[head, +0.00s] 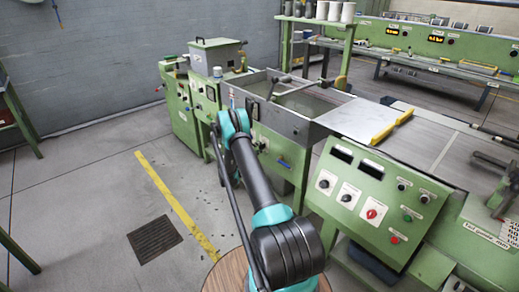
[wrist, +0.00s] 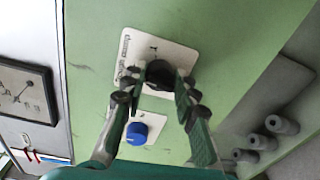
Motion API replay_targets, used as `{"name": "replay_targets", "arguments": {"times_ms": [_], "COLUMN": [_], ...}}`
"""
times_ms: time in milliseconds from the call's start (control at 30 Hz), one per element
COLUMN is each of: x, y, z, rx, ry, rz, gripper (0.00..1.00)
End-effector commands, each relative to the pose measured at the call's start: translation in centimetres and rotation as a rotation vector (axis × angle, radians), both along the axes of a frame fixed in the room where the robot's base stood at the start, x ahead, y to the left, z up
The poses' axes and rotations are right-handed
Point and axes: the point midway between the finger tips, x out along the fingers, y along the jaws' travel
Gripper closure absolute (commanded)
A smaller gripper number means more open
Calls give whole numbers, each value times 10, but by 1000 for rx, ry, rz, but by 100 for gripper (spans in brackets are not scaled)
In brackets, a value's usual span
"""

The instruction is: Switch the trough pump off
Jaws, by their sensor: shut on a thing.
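In the wrist view, a black rotary knob (wrist: 160,74) sits on a white label plate (wrist: 133,56) on a green panel; its lettering is too small to read. My gripper (wrist: 157,92) has its two fingers shut on this knob, one on each side. A blue knob (wrist: 137,133) on a smaller white plate lies just below, between the fingers but apart from them. In the head view, the open metal trough (head: 322,104) stands on a green machine, behind my arm. My gripper is mostly hidden there by my own arm.
A green console (head: 377,205) with dials and a red knob stands right of my arm. A gauge (wrist: 24,92) is at the left in the wrist view, and grey cylinders (wrist: 281,125) at the right.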

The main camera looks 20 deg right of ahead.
Motion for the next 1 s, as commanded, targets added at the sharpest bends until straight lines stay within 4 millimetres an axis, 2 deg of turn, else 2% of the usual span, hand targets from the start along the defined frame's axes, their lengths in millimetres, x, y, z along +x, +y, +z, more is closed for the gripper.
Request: {"name": "replay_targets", "arguments": {"times_ms": [300, 767, 800, 933, 1000], "x": [1, 1, 1, 1, 1], "y": [1, 1, 1, 1, 1], "z": [1, 1, 1, 1, 1], "rx": [-31, -35, -35, -34, -34], "ry": [84, 94, 94, 93, 93], "rz": [3, 3, 3, 3, 2], "gripper": [100, 100, 67, 51, 51]}}
